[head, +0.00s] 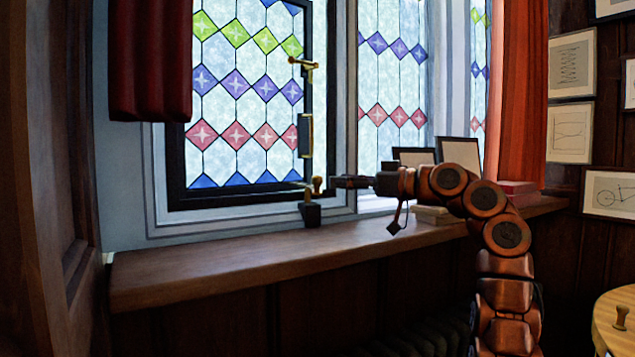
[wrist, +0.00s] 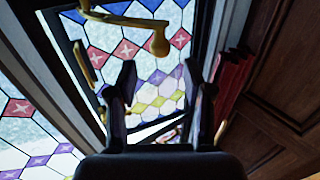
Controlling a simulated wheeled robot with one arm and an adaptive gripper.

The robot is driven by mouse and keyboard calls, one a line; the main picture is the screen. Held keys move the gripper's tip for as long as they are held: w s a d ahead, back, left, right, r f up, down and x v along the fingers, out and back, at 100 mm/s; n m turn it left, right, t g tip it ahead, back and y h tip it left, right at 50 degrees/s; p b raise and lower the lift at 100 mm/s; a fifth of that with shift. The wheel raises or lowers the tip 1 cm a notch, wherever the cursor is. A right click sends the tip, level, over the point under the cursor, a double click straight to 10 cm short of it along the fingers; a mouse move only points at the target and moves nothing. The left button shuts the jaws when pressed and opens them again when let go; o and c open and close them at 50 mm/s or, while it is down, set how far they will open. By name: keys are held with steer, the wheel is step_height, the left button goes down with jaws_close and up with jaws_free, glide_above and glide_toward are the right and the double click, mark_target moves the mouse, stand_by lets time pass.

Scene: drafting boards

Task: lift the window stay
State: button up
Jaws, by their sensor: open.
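The window stay (head: 318,184) is a small brass bar with a rounded knob, low at the right edge of the leaded window in the head view. In the wrist view the stay (wrist: 125,20) crosses the top, its knob (wrist: 160,42) beyond my fingertips and between them sideways. My gripper (head: 337,182) points left, just right of the knob. In the wrist view the two dark fingers of my gripper (wrist: 160,70) stand apart with nothing held. Whether a finger touches the knob I cannot tell.
A dark block (head: 312,214) stands on the wooden sill (head: 220,262) below the stay. Brass fittings (head: 305,64) sit higher on the dark window frame (head: 176,170). Books (head: 432,215) and picture frames (head: 460,152) stand on the right of the sill. The left sill is clear.

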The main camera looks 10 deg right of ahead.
mark_target(317, 187)
steer(key=shift+p+x, duration=0.35)
steer(key=shift+x, duration=3.15)
steer(key=shift+c, duration=0.4)
jaws_close()
